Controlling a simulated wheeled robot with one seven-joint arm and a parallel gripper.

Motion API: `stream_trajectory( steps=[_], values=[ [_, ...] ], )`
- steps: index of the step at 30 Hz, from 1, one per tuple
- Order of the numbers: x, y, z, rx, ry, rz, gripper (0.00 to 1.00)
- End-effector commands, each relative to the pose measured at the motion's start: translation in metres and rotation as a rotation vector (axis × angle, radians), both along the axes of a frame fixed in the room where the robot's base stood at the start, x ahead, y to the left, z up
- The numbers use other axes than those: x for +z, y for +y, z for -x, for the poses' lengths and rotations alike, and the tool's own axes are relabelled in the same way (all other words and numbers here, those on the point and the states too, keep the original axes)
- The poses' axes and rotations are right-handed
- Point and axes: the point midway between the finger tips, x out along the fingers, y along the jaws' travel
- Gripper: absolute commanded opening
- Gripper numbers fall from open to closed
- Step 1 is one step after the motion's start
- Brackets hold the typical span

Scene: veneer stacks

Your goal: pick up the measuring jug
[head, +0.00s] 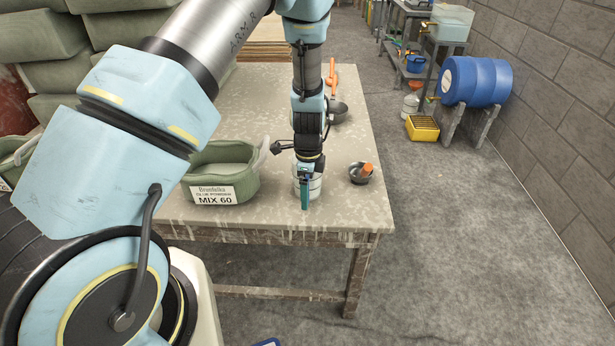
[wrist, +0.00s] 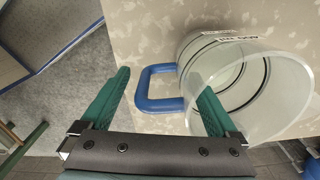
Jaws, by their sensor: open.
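The measuring jug (wrist: 232,85) is clear and pale with dark rings and a blue handle (wrist: 144,92). In the head view the jug (head: 315,188) stands near the table's front edge, partly hidden behind my gripper (head: 305,200). My gripper (wrist: 162,78) is open in the wrist view, with the handle showing between its teal fingers. The left finger lies outside the handle. The right finger overlaps the jug's rim and wall; I cannot tell whether it touches or reaches inside.
On the table (head: 352,213), a green tub (head: 240,185) labelled MIX 60 stands left of the jug. A small metal bowl (head: 357,178) with an orange-handled tool is to the right. A dark ladle-like item (head: 338,112) lies further back.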

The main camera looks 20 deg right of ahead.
Motion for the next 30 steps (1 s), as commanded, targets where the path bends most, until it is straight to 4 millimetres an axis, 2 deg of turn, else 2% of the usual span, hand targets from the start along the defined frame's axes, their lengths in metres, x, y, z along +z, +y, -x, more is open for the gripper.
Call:
stream_trajectory(
  steps=[4,11,30],
  values=[
    [-0.0096,0.0007,0.0003,0.001,0.001,-0.001,0.95],
    [-0.0110,0.0003,0.0001,0.001,0.000,0.000,0.95],
    [-0.0107,0.0002,0.0003,0.000,0.000,0.000,0.24]
  ],
)
